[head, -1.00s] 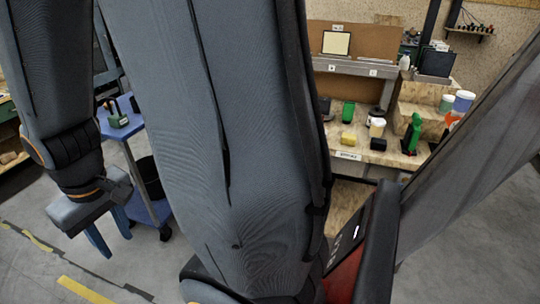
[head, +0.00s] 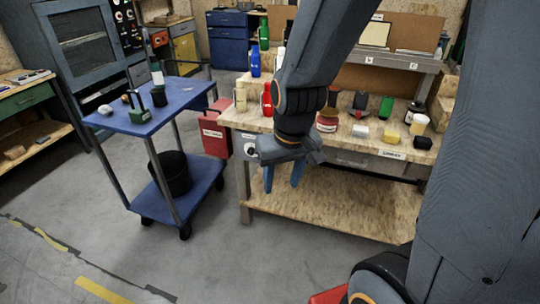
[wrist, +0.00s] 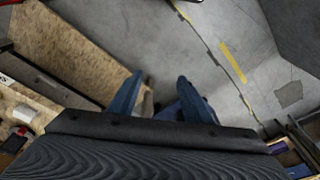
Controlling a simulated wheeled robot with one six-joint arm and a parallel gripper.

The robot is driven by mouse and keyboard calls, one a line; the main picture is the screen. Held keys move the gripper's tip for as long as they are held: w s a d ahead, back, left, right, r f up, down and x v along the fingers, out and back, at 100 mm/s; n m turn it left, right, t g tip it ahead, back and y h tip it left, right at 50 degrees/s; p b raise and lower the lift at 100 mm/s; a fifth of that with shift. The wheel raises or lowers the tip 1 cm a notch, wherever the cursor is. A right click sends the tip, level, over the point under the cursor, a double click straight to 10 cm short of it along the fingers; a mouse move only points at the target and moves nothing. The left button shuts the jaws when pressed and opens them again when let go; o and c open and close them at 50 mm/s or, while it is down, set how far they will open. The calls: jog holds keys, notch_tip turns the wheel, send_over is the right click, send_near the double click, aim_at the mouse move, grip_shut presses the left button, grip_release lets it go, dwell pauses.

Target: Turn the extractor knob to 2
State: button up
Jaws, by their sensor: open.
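A dark round knob on a pale dial plate (head: 251,150) sits on a grey box at the left end of the wooden workbench. No label naming it as the extractor is readable, and its pointer setting is too small to tell. My gripper (head: 283,176) points downward in front of the bench, just right of and below the dial in the picture. Its two blue fingers are apart and empty. In the wrist view the open fingers (wrist: 160,88) show over the floor beside the bench's wooden shelf; no knob is clear there.
The workbench (head: 330,195) holds bottles, blocks and cups. A red box (head: 215,133) is left of the dial. A blue trolley (head: 150,110) with a black bin (head: 172,172) stands further left. A cabinet with a control panel is at back left. Floor in front is clear.

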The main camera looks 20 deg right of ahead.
jog(key=w+a+f+t+b, duration=0.2)
jog(key=w+f+b, duration=0.15)
jog(key=w, duration=0.55)
jog(key=w+a+f+t+b, duration=0.25)
jog(key=w+f, duration=0.25)
jog(key=w, duration=0.4)
jog(key=t+h+b, duration=0.5)
jog(key=t+b, duration=0.1)
jog(key=b, duration=0.5)
send_near(250, 153)
jog(key=a+r, duration=0.2)
jog(key=a, duration=0.2)
notch_tip(250, 153, down, 6)
jog(key=d+t+h+b, duration=0.1)
jog(key=t+h+b, duration=0.1)
jog(key=h+b, duration=0.35)
jog(key=shift+x, duration=4.1)
jog(key=shift+d+r, duration=0.15)
